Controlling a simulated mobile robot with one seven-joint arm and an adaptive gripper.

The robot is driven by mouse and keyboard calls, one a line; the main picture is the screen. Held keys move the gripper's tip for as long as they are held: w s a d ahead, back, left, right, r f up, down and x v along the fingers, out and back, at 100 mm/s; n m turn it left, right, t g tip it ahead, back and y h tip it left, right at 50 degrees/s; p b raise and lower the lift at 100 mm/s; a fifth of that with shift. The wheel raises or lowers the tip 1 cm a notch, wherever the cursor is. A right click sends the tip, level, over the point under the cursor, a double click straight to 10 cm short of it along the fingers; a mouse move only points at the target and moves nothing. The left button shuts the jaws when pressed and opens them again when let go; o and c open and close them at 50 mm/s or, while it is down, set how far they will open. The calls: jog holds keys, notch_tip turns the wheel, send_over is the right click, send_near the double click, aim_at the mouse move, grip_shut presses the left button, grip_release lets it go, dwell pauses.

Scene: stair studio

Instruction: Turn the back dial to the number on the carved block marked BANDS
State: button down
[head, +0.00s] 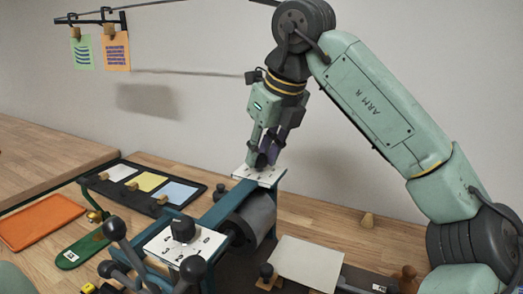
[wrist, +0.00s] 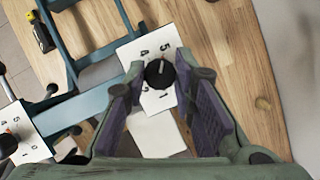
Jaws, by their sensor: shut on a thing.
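The back dial is a black round knob on a white numbered plate (head: 250,178) at the far end of the blue press frame. In the head view my fingers mostly hide it. The wrist view shows the dial (wrist: 158,74) between my two finger pads, with a pale pointer line directed up the picture. The numbers 5, 4, 2 and 1 show around it on the plate (wrist: 135,48). My gripper (head: 263,158) points down and is shut on the dial. No block marked BANDS can be read in either view.
The front dial (head: 183,229) stands on a similar plate nearer me, beside ball-ended levers (head: 117,230). A dark roller (head: 258,213) lies between. A black tray (head: 100,187) holds coloured cards and small wooden blocks.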

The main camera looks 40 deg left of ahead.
jog(key=shift+r, duration=0.1)
jog(key=n+g+p, duration=0.1)
jog(key=n+p, duration=0.2)
jog(key=shift+w+r+n, duration=0.1)
jog(key=shift+w+n, duration=0.05)
jog(key=shift+n, duration=0.25)
jog(key=n+g, duration=0.1)
jog(key=n, duration=0.2)
jog(key=shift+g+p, duration=0.3)
jog(key=shift+p, duration=0.05)
jog(key=shift+w+a+n+g+h, duration=0.1)
jog(key=shift+n+g+h, duration=0.35)
jog(key=shift+n, duration=0.95)
jog(key=c, duration=1.3)
grip_release()
jog(key=shift+c, duration=0.2)
